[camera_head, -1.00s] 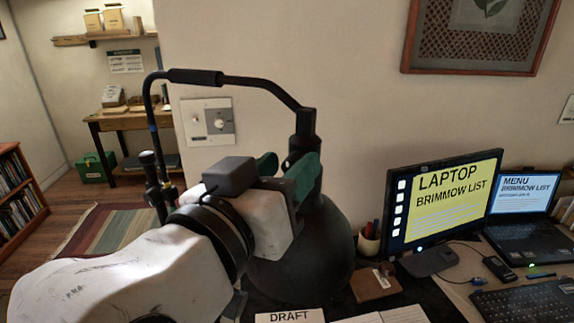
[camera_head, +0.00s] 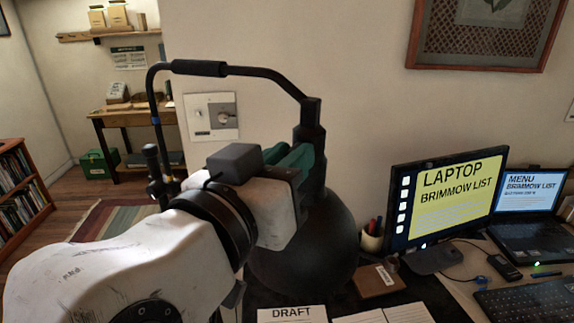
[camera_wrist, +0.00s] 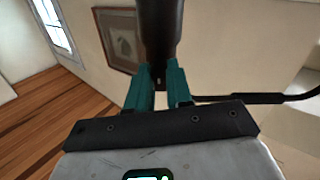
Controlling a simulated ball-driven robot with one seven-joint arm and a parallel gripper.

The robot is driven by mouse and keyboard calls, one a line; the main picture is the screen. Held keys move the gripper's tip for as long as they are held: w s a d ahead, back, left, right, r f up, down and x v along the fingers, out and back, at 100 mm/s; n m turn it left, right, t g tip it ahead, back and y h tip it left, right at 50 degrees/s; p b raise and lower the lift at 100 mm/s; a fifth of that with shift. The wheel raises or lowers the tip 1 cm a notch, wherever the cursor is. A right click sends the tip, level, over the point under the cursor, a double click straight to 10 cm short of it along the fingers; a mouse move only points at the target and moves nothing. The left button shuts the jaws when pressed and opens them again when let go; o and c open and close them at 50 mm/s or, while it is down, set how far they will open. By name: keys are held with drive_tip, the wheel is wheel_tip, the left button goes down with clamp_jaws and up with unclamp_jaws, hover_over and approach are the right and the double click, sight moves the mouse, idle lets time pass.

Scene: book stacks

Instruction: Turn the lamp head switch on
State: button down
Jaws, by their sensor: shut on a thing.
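The black desk lamp has a curved arm (camera_head: 200,68) that rises at the left, crosses over and comes down to a round dark lamp head (camera_head: 310,240) with a narrow upright neck (camera_head: 310,125). My gripper (camera_head: 295,156) is at that neck, its green fingers level with the top of the dome. In the wrist view my gripper (camera_wrist: 160,88) has its teal fingers shut on a dark upright cylinder (camera_wrist: 160,30), part of the lamp head. I cannot make out the switch as a separate part. The underside of the head is hidden.
A monitor (camera_head: 445,197), a laptop (camera_head: 527,200), a pen cup (camera_head: 371,240) and papers (camera_head: 292,314) are on the desk right of and below the lamp head. A wall switch plate (camera_head: 211,117) is behind. A bookcase (camera_head: 22,190) stands far left.

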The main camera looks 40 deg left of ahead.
drive_tip(key=shift+d+m+y+b, duration=0.1)
drive_tip(key=shift+m+y+b, duration=0.2)
drive_tip(key=shift+m+b, duration=8.3)
drive_tip(key=shift+r, duration=0.1)
drive_tip(key=c, duration=1)
unclamp_jaws()
